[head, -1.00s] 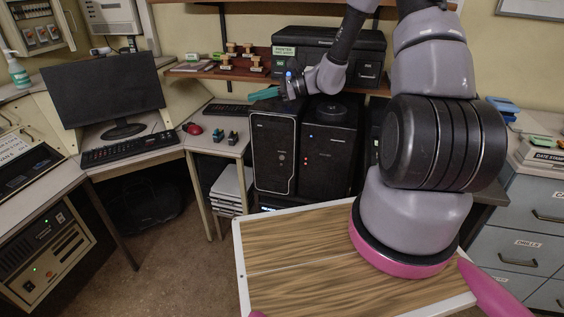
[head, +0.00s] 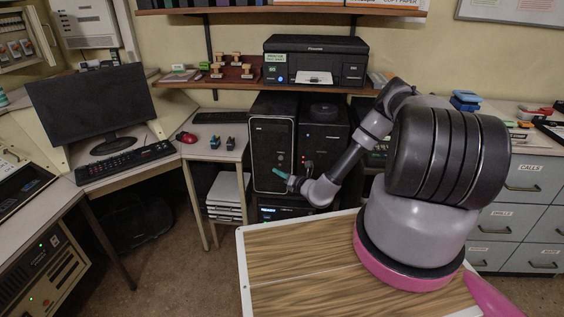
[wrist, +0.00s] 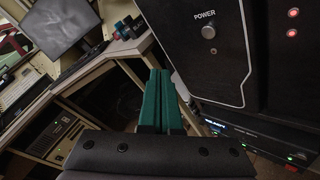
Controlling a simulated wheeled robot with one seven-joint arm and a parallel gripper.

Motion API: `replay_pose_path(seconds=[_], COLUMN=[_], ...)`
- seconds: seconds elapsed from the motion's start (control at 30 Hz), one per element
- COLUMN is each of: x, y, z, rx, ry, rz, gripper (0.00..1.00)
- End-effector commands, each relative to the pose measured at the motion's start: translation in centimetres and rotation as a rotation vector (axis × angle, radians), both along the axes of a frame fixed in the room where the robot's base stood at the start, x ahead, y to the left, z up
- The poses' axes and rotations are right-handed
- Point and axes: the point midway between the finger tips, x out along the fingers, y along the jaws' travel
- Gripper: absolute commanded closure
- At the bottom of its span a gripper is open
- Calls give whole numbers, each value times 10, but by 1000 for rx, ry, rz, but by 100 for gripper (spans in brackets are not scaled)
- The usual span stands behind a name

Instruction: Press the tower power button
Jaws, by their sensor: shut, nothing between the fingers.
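The left black tower (head: 272,130) stands on the shelf unit beside a second black tower (head: 322,135). In the wrist view, the left tower's front (wrist: 205,75) carries a round silver power button (wrist: 208,32) under the word POWER. My gripper (head: 276,173) has green fingers and is in front of the left tower's lower front, pointing left in the head view. In the wrist view the fingers (wrist: 160,76) are together and empty. They are to the lower left of the button, apart from it. Whether they touch the tower's front is not clear.
A rack unit with lit display (wrist: 235,135) sits below the towers. The desk to the left holds a red mouse (head: 188,137) and small dark items (head: 222,144). A printer (head: 315,62) stands on the shelf above. My wooden-topped base is in front.

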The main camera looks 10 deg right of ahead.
Motion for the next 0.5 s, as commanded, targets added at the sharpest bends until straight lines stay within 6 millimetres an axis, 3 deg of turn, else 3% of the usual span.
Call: replay_pose_path(seconds=[0.13, 0.5], x=[-3, -1], y=[-2, -2], z=[-10, -11], rx=[12, 11], ry=[20, 20], rz=[-28, -28], gripper=[100, 100])
